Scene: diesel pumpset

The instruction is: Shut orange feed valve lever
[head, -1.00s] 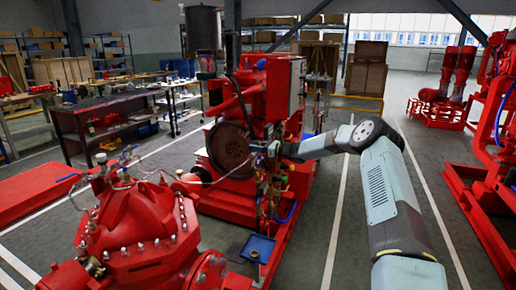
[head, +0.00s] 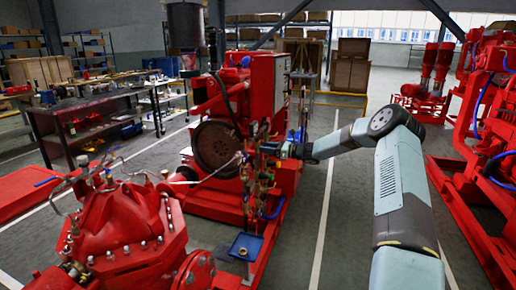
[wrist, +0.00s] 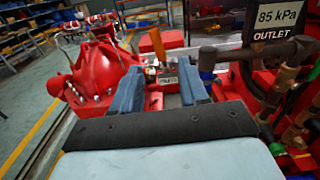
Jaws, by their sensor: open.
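The orange lever (wrist: 158,48) stands upright in the wrist view, just beyond and between my fingertips. A small block with a pale label (wrist: 168,80) sits below it, partly between the fingers. My gripper (wrist: 158,68) is open, with one blue-grey finger on each side and a clear gap between them. I see no contact with the lever. In the head view my gripper (head: 272,149) is at the pipework beside the red engine (head: 226,98), small and partly hidden among pipes. The lever cannot be made out there.
Brown pipes (wrist: 222,54) and an outlet sign (wrist: 277,18) stand close on the right in the wrist view. A red pump casing (head: 122,232) fills the head view's lower left. A blue tray (head: 246,246) lies below the pipework. Floor is open right of the engine.

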